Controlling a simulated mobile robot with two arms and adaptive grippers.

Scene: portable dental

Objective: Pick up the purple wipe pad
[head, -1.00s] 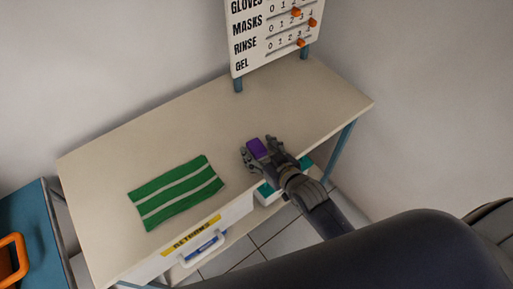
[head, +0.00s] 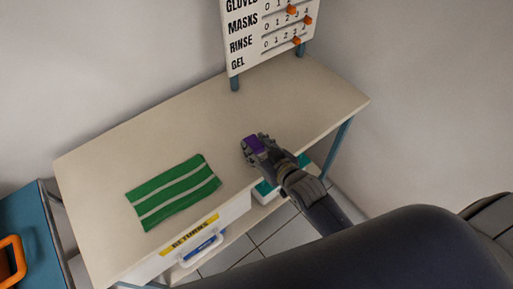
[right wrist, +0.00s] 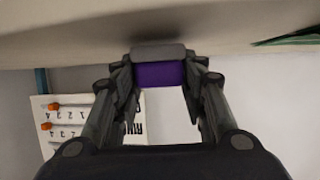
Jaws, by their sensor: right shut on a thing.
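The purple wipe pad (head: 254,145) is a small purple block at the front part of the beige table, right of the green striped cloth. My right gripper (head: 255,147) is shut on it, with fingers on both sides. In the right wrist view the purple wipe pad (right wrist: 160,75) sits between the fingertips of my right gripper (right wrist: 163,72), close to the table surface. I cannot tell whether the pad touches the table. My left gripper is in no view.
The table (head: 190,130) is mostly bare behind the gripper. A green and white striped cloth (head: 174,192) lies to the left. A board with orange sliders (head: 265,40) stands at the back. A drawer marked RETURNS (head: 190,236) is at the front. A blue cart (head: 28,225) is at the far left.

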